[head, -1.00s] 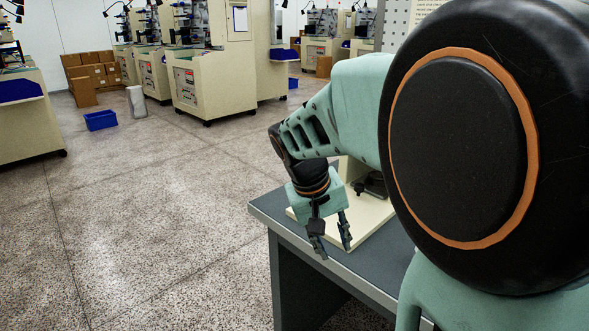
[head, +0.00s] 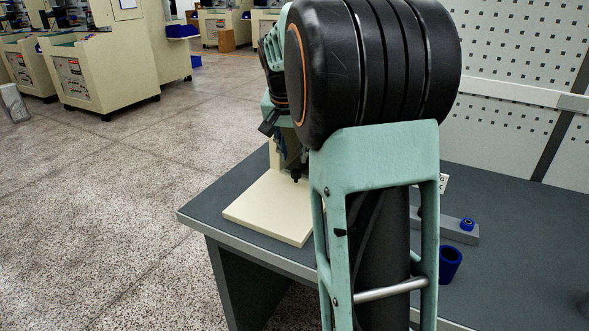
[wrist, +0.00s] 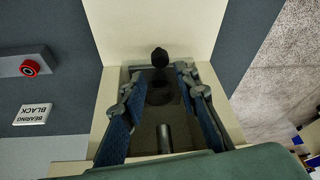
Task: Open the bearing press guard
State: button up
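The bearing press has a cream base plate (head: 262,208) on the near-left corner of the bench. Its dark ram (head: 295,173) shows beside my arm, which hides the rest of the press. In the wrist view, the cream press body (wrist: 150,30) has a dark, see-through-looking box, perhaps the guard (wrist: 145,140), below it. A round black knob (wrist: 160,57) is at its top edge. My gripper (wrist: 160,85) is open, its two blue-padded fingers apart over this box. I cannot tell whether they touch it. In the head view my gripper is mostly hidden behind my arm.
A grey block with a blue ring (head: 467,224) and a blue cup (head: 450,264) are on the bench (head: 510,235). The floor (head: 110,200) at left is clear.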

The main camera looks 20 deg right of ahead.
aim_at(295, 172)
jog(key=b+x, duration=0.1)
jog(key=x, duration=0.6)
jog(key=shift+w+d+f, duration=0.1)
jog(key=shift+f, duration=0.05)
jog(key=shift+c, duration=0.6)
grip_shut()
